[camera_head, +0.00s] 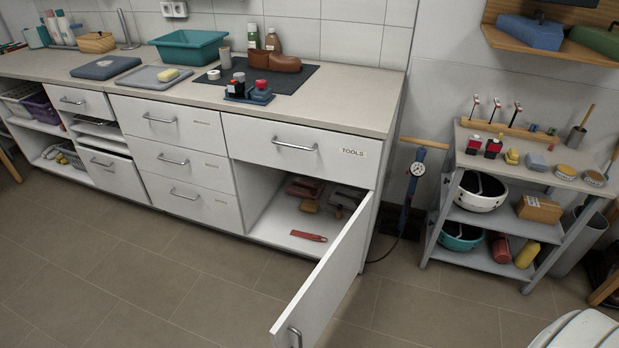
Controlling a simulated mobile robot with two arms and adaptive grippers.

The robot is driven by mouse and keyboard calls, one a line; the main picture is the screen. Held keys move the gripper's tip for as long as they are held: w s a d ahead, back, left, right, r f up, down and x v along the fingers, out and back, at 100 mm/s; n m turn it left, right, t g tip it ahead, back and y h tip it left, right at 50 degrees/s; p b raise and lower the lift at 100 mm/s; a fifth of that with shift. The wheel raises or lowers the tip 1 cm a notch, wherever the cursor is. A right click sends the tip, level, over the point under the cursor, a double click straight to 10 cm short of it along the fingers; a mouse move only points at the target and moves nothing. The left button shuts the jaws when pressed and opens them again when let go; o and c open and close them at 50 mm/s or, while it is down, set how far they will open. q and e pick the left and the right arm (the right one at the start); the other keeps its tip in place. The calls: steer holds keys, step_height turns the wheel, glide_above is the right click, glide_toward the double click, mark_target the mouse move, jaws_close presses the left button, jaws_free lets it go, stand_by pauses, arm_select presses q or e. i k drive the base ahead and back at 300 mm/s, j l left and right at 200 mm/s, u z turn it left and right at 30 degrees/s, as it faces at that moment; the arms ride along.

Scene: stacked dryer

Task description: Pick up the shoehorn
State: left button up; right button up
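A flat, elongated red object (309,236), which looks like the shoehorn, lies on the floor of the open lower cabinet (271,225), close to its front edge. It lies roughly crosswise, and nothing covers it. At this size I cannot make out its exact shape. Neither of my grippers shows in the head view.
The white cabinet door (329,279) stands open toward me, right of the red object. Several brushes or blocks (309,190) lie deeper inside. The TOOLS drawer (296,148) above is shut. A grey shelf cart (492,222) stands right. The floor (150,270) in front is clear.

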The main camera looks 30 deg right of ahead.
mark_target(315, 237)
steer(key=z, duration=1.05)
